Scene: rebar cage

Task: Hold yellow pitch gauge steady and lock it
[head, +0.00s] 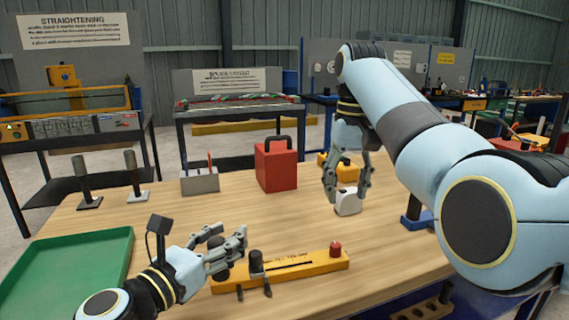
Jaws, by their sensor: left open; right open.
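The yellow pitch gauge (315,262) lies flat near the front middle of the wooden table. It has a dark slot along it, dark knobs toward its left end and a red knob (335,249) at its right end. My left gripper (243,242) is open beside the gauge's left end, and its fingers hide part of a dark knob there. Whether they touch the gauge is unclear.
A green tray (75,267) lies at the left. A red box (276,165), a grey block holder (200,181) and two dark posts (132,180) stand toward the back. A yellow object (345,168) sits behind my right gripper. The table middle is mostly clear.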

